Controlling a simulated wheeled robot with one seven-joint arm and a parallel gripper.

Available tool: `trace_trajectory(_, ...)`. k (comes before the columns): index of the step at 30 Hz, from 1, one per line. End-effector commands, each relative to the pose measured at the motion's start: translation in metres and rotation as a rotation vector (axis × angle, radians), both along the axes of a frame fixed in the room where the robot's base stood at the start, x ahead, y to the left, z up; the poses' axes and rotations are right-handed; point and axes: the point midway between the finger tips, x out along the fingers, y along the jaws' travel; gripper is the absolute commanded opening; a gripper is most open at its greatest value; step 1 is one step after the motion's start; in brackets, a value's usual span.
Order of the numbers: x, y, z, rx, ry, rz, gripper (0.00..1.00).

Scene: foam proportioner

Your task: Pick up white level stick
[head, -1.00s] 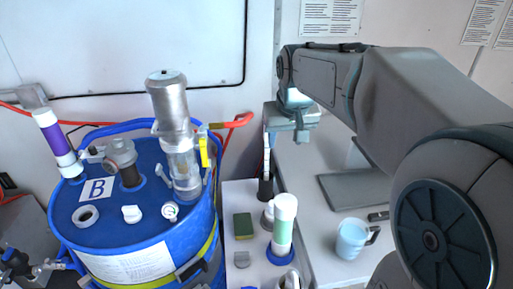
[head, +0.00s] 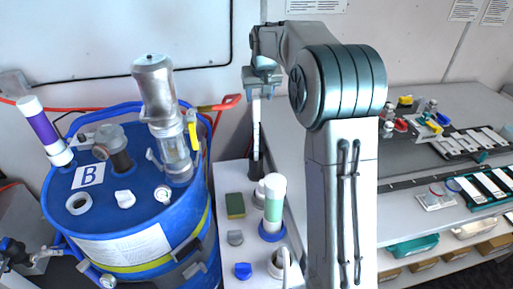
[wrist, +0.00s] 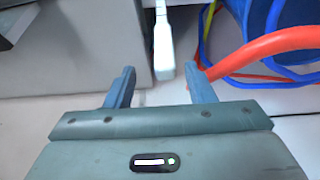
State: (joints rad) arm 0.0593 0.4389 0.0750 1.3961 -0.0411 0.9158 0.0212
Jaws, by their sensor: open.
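The white level stick (head: 256,128) stands upright in a dark holder (head: 255,168) at the back of the narrow white side table, right of the blue drum. In the head view my gripper (head: 261,90) is right at the stick's upper end. In the wrist view the stick (wrist: 163,42) comes down from the top edge, and its broader pale end lies at the gap between my two spread fingertips (wrist: 161,72). My gripper is open and neither finger is seen touching the stick. I cannot tell if its end is fully between the fingers.
The blue drum (head: 140,240) with fittings stands left. A red hose (wrist: 265,45) passes close to one finger in the wrist view. A green-and-white bottle (head: 273,205) and a sponge (head: 235,206) stand nearer on the side table. A bench with racks (head: 465,145) is at right.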

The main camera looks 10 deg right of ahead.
Motion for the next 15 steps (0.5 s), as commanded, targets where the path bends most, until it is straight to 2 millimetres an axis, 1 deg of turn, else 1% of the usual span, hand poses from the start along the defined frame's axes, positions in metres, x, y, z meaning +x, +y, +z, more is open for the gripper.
trace_trajectory(3, 0.006, 0.0, -0.015, 0.0, 0.002, 0.0, 0.49)
trace_trajectory(10, 0.012, 0.002, -0.029, 0.0, 0.002, 0.0, 0.49)
trace_trajectory(15, 0.019, 0.007, -0.051, -0.001, 0.005, 0.002, 0.49)
